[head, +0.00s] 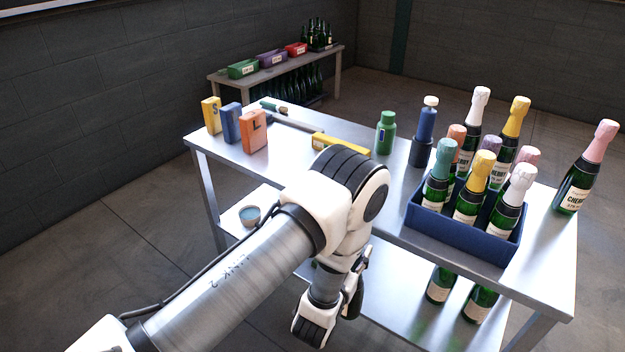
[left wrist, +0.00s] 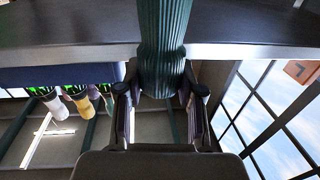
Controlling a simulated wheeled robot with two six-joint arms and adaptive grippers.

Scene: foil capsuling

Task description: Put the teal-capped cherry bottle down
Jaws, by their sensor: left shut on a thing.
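A teal-capped cherry bottle (head: 437,176) stands upright at the left corner of the blue crate (head: 460,237), with no gripper touching it in the head view. In the left wrist view, my left gripper (left wrist: 160,92) is shut on a dark teal, ribbed, round thing (left wrist: 163,40). That thing runs out of the top of the picture, so I cannot tell what its whole shape is. My right gripper is not in view.
More capped bottles share the crate. White-capped (head: 477,108) and yellow-capped (head: 518,115) bottles stand behind it, a pink-capped one (head: 577,180) to its right. A green container (head: 386,134) and orange box (head: 253,132) stand on the table (head: 395,215). Bottles stand on the lower shelf.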

